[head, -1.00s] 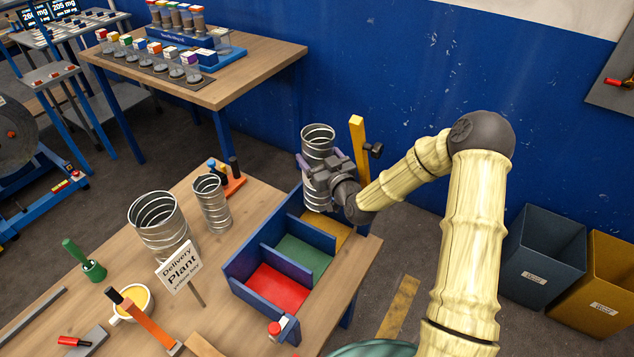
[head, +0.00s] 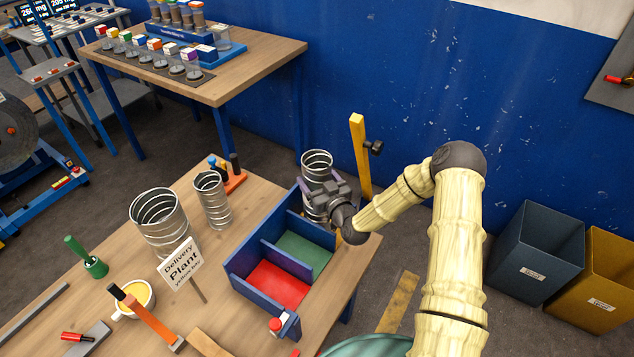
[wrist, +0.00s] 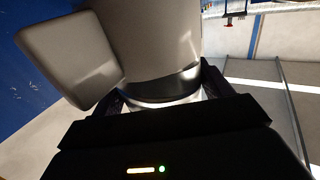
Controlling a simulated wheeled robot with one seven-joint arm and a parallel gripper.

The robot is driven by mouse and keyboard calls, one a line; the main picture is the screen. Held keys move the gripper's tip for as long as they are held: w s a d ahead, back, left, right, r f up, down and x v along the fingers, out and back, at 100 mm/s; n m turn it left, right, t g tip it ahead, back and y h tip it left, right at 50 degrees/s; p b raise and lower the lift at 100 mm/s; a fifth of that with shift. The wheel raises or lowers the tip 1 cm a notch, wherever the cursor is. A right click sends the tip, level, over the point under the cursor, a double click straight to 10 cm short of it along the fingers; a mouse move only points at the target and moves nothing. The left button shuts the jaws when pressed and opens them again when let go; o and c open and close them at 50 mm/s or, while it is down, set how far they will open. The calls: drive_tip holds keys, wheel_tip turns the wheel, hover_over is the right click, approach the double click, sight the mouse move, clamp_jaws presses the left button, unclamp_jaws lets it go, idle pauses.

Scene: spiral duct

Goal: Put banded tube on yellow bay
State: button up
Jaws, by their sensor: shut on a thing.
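The banded tube (head: 317,164), a ribbed metal duct, stands upright at the far end of the blue-walled bay tray (head: 243,277). My gripper (head: 319,190) is shut on its side. In the wrist view, the grey tube (wrist: 160,45) fills the space between the fingers and shows a dark band low down. The yellow bay (head: 338,240) is almost wholly hidden behind the tube and gripper; a small yellow sliver shows. The tube's lower end is low in that bay, but I cannot tell whether it touches the floor. The green bay (head: 304,251) and red bay (head: 277,284) are empty.
A wide duct (head: 160,222) and a narrower duct (head: 212,200) stand left of the tray. The delivery sign (head: 181,265) reads "Plant, yellow bay". A yellow post (head: 360,150) rises close behind my gripper. A cup (head: 136,298) and tools lie at front left.

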drive_tip(key=shift+f, duration=0.7)
drive_tip(key=shift+f+b, duration=0.35)
drive_tip(key=shift+f, duration=0.05)
drive_tip(key=shift+f+b, duration=0.2)
drive_tip(key=shift+b, duration=0.1)
